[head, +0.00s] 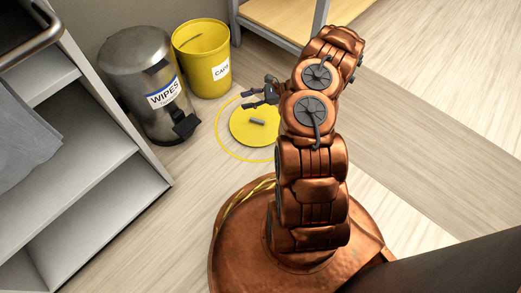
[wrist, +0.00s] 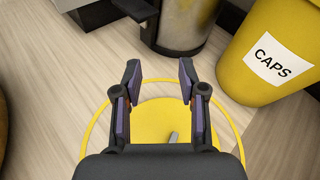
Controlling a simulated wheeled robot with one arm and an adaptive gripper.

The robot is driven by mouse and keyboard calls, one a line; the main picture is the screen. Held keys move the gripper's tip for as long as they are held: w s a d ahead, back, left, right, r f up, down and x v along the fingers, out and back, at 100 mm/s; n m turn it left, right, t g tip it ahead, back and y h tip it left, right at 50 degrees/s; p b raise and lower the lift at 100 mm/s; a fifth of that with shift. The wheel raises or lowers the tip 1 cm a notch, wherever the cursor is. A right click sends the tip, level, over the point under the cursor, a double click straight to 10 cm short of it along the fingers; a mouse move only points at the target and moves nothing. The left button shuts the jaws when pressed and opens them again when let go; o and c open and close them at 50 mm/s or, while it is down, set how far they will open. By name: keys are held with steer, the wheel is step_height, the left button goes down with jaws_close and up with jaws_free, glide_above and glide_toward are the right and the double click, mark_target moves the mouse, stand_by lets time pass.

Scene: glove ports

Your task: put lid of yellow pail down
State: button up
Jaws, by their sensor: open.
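The yellow pail (head: 205,60) labelled CAPS stands upright on the floor with its top open; it also shows at the right of the wrist view (wrist: 272,55). Its round yellow lid (head: 244,130) with a grey handle lies flat on the floor, inside a yellow ring (head: 222,143) marked there. In the wrist view the lid (wrist: 165,118) shows between and below the fingers, with the handle near the right finger. My gripper (head: 262,93) is open and empty above the lid, apart from it. The lid's right edge is hidden behind my arm in the head view.
A grey metal bin (head: 140,70) labelled WIPES stands left of the pail, its pedal (head: 186,126) facing the ring. A grey shelf unit (head: 100,160) is at the left. A table leg (head: 234,20) stands behind the pail. Floor at the right is clear.

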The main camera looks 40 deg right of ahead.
steer(key=s+a+r+n+g, duration=0.2)
steer(key=a+r+n+g, duration=0.25)
steer(key=a+r, duration=0.45)
steer(key=s+a+r+n+g, duration=0.3)
steer(key=a+r+n, duration=0.3)
steer(key=a+r, duration=0.35)
steer(key=s+a+r+n+g+h, duration=0.2)
steer(key=s+a+r+n+h, duration=0.15)
steer(key=s, duration=0.45)
steer(key=s+a+r+n+g+h, duration=0.2)
steer(key=s+a+r+n, duration=0.15)
steer(key=s, duration=0.55)
steer(key=s+d+r+n+h, duration=0.3)
steer(key=s+d+n+h, duration=0.2)
steer(key=s, duration=0.7)
steer(key=shift+s+d+t+h, duration=0.3)
steer(key=shift+d+t+h, duration=0.15)
steer(key=shift+d+h, duration=0.4)
